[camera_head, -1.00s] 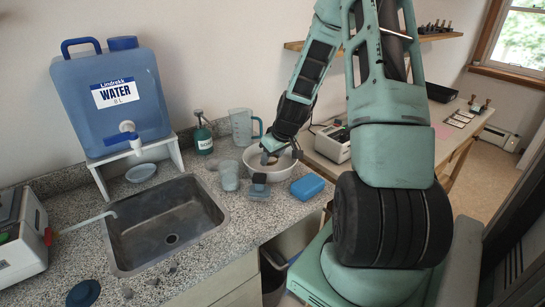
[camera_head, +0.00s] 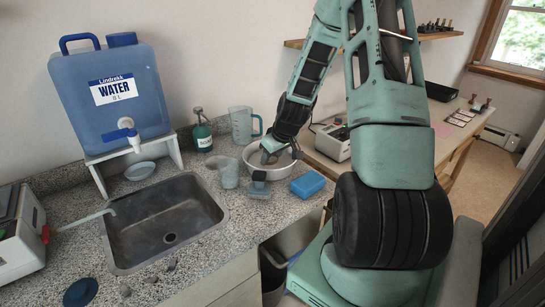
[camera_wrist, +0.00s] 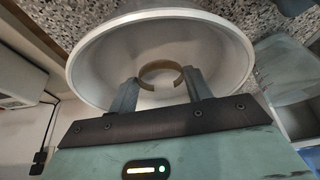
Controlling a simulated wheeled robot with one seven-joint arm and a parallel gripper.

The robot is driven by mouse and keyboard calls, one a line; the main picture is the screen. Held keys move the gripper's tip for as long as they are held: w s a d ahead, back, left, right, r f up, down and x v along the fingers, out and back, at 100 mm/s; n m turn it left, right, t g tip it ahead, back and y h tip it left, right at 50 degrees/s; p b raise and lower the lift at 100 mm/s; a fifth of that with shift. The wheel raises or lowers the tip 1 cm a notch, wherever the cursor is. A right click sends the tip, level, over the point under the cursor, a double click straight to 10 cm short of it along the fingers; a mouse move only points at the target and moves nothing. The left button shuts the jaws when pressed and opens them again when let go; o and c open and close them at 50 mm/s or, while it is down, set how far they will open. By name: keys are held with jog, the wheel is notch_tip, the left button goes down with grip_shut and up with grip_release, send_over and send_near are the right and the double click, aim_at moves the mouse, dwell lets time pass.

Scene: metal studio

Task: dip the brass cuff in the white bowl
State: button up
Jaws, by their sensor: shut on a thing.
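The white bowl (camera_head: 251,153) stands on the speckled counter, below my gripper. It fills much of the wrist view (camera_wrist: 228,45). My gripper (camera_head: 273,156) points down into the bowl. In the wrist view my gripper (camera_wrist: 160,88) is shut on the brass cuff (camera_wrist: 160,68), a C-shaped ring with its gap facing the gripper. The cuff is held between the two fingertips, inside the outline of the bowl's mouth. I cannot tell how deep it sits or whether it touches liquid. In the head view the cuff is mostly hidden by the gripper.
A clear jug (camera_head: 241,126), a green bottle (camera_head: 202,134), a clear cup (camera_head: 228,175), a grey-blue block with a dark top (camera_head: 259,188) and a blue sponge (camera_head: 307,185) stand close around the bowl. The sink (camera_head: 163,222) and water container (camera_head: 110,90) are to the left.

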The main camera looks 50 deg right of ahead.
dwell(1.6)
jog(key=shift+r, duration=0.15)
dwell(0.3)
notch_tip(320, 180, up, 8)
jog(key=p, duration=0.6)
jog(key=shift+p, duration=0.3)
dwell(1.8)
dwell(0.5)
jog(key=shift+r, duration=0.1)
dwell(1.4)
notch_tip(320, 180, up, 4)
jog(key=p, duration=0.3)
jog(key=shift+p, duration=0.3)
